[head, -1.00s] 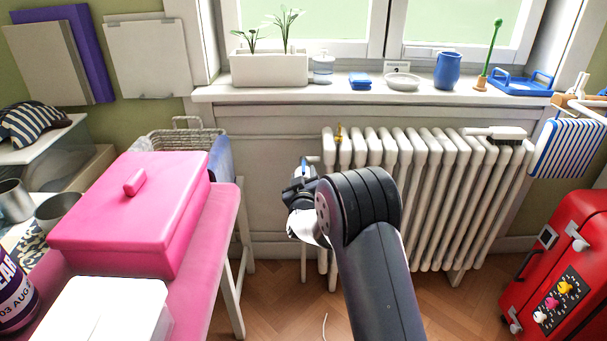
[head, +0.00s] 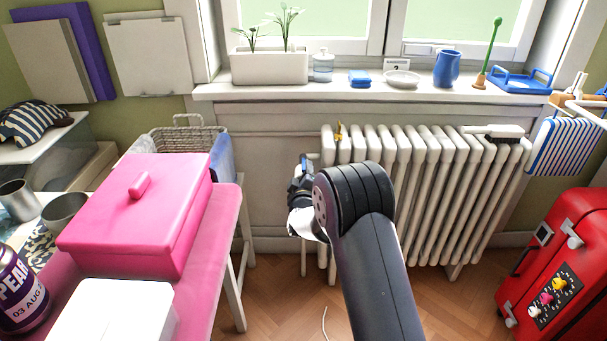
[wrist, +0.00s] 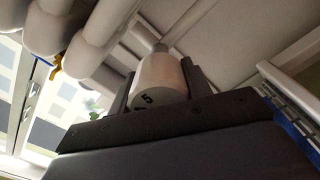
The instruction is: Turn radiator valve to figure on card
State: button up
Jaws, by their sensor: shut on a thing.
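The radiator valve knob (wrist: 158,82) is white and roughly cylindrical, with a dark figure that looks like 5 on its end face in the wrist view. My gripper (wrist: 160,78) is shut on it, one dark finger on each side. In the head view my gripper (head: 302,180) is at the left end of the white radiator (head: 445,190), and my arm and gripper mostly hide the knob. A small white card (head: 397,65) stands on the windowsill. Its dark figure is too small to read surely.
A pink table (head: 215,235) with a pink box (head: 135,225) stands left of my arm. A wire basket (head: 188,140) is behind it. A red suitcase (head: 560,265) stands at the right. The windowsill (head: 290,92) above the radiator holds a planter and small items.

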dwell(0.3)
jog(key=o, duration=1)
jog(key=s+p, duration=0.2)
jog(key=s, duration=0.9)
jog(key=shift+w, duration=0.2)
jog(key=w+b, duration=0.2)
jog(key=w, duration=0.8)
jog(key=shift+w, duration=0.35)
jog(key=shift+s, duration=0.1)
